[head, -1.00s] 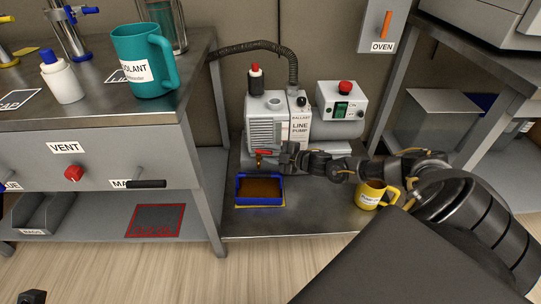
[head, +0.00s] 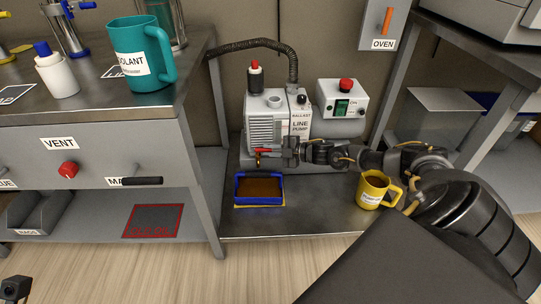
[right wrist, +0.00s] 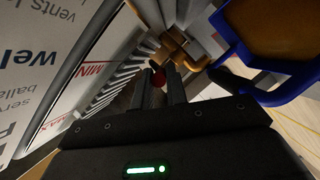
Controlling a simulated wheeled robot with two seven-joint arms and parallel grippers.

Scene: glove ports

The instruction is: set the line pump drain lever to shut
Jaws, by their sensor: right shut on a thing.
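The line pump (head: 271,125) stands on the low shelf. Its red drain lever (head: 262,150) sits at the front, above a brass spout, and looks roughly level. My right gripper (head: 280,152) reaches in from the right and is shut on the lever's red end. In the right wrist view the red end (right wrist: 158,79) shows between the two fingers, with brass fittings (right wrist: 173,46) beyond. The fingers hide part of the lever. A small dark part at the lower left of the head view may belong to my left arm; its jaws cannot be made out.
A blue-rimmed tray (head: 259,201) of brown liquid sits below the spout. A switch box (head: 341,100) is behind the arm.

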